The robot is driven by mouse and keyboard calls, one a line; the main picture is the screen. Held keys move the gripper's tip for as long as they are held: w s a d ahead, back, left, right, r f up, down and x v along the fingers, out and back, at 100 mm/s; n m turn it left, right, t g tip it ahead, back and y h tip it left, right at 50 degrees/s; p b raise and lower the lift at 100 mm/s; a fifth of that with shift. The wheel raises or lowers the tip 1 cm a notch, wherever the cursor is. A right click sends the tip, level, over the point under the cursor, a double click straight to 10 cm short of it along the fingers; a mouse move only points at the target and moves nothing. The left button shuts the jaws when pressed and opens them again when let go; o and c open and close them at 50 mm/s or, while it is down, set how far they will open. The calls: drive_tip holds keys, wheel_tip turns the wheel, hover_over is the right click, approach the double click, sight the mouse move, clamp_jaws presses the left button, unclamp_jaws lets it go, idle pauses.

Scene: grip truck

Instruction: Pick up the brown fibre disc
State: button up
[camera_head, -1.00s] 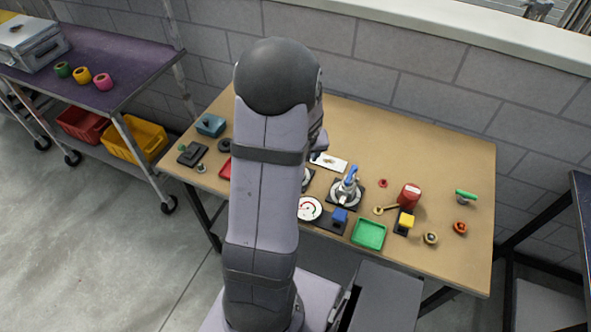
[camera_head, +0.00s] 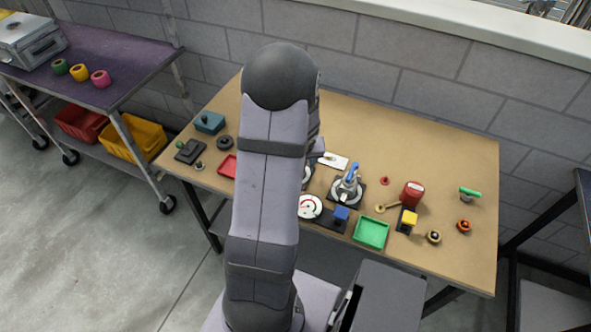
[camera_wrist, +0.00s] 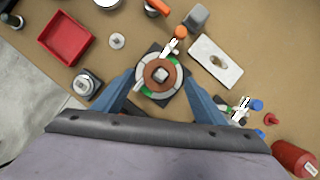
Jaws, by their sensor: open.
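The brown fibre disc (camera_wrist: 158,74) is a flat brown ring around a pale grey centre in the wrist view. It lies on a round pale plate with green marks (camera_wrist: 145,90), set on a dark square base. My gripper (camera_wrist: 160,76) is open, with one blue finger to the left of the disc and one to the right. Gaps show between the fingers and the brown ring, and nothing is held. The height of the fingertips over the disc cannot be told. In the head view my arm hides the disc and my gripper.
A red can (camera_head: 412,193) and green tray (camera_head: 371,232) stand farther right. The table's back right is clear.

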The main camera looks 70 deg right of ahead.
drive_tip(key=shift+x, duration=0.85)
drive_tip(key=c, duration=1.1)
drive_tip(key=shift+r, duration=0.1)
wheel_tip(320, 180, up, 10)
drive_tip(key=p, duration=0.5)
